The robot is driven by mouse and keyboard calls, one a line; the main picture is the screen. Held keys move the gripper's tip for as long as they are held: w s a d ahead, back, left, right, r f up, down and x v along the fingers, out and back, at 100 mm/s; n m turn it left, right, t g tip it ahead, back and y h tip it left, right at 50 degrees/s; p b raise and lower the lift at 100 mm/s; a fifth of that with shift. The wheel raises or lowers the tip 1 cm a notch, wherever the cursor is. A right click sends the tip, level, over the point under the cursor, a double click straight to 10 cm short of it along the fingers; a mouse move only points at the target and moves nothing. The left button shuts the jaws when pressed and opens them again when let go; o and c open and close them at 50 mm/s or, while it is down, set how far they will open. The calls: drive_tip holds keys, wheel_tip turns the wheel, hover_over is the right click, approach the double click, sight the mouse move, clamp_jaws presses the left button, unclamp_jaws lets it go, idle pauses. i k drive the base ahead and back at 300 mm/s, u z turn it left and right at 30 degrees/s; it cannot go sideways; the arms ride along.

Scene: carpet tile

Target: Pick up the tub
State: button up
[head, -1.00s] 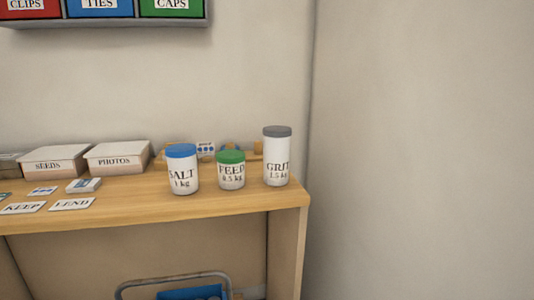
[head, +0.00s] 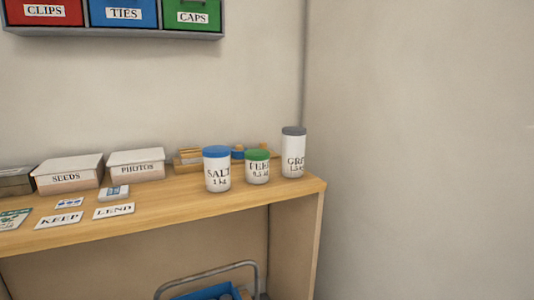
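Three white tubs stand upright on the right end of a wooden shelf top in the head view. The salt tub (head: 217,172) has a blue lid and reads 1 kg. The feed tub (head: 257,169) is the shortest, has a green lid and reads 0.5 kg. The grit tub (head: 293,156) is the tallest, has a grey lid and stands nearest the right end. The frames do not show which tub is meant. My gripper is not in view.
The wooden top (head: 170,206) also carries a seeds box (head: 67,175), a photos box (head: 137,166), and keep (head: 59,220) and lend (head: 114,211) cards. A wooden tray stands behind the tubs. A trolley handle (head: 220,272) shows below. Coloured bins hang above, and a wall stands right.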

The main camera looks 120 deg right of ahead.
sight(294, 138)
drive_tip(key=z, duration=0.05)
drive_tip(key=i, duration=0.9)
drive_tip(key=z, duration=5.15)
drive_tip(key=i, duration=1.05)
drive_tip(key=u, duration=0.05)
